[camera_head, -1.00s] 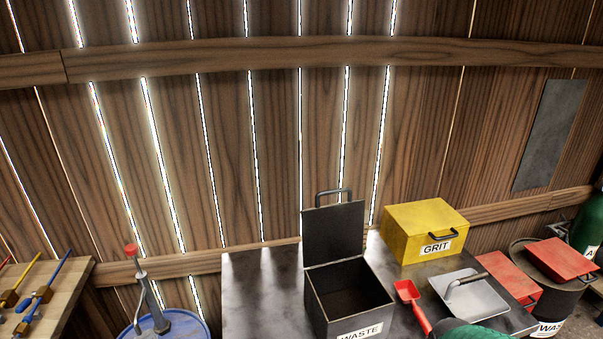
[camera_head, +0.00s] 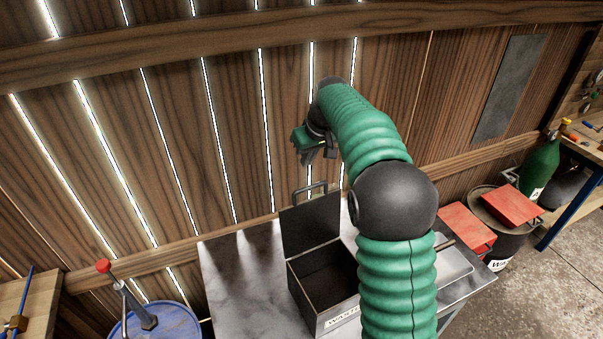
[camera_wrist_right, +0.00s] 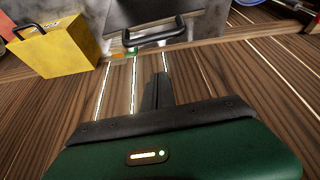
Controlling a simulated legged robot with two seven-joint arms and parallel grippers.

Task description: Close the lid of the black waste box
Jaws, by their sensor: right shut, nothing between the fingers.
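The black waste box (camera_head: 322,306) stands on the metal table with a "WASTE" label on its front. Its lid (camera_head: 311,226) stands upright at the back, open, with a bar handle (camera_head: 310,188) on its top edge. My right gripper (camera_head: 308,158) is shut and empty, above and behind the lid handle in the head view. In the right wrist view, the shut fingers (camera_wrist_right: 160,82) point toward the lid handle (camera_wrist_right: 150,36), apart from it, with the dark lid (camera_wrist_right: 155,12) beyond. My left gripper is out of view.
The metal table (camera_head: 240,280) is bare left of the box. A yellow box (camera_wrist_right: 57,45) stands nearby, hidden by my arm in the head view. Red boxes (camera_head: 465,228) lie at the right, a blue drum (camera_head: 160,322) at the left. The plank wall (camera_head: 230,130) rises close behind.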

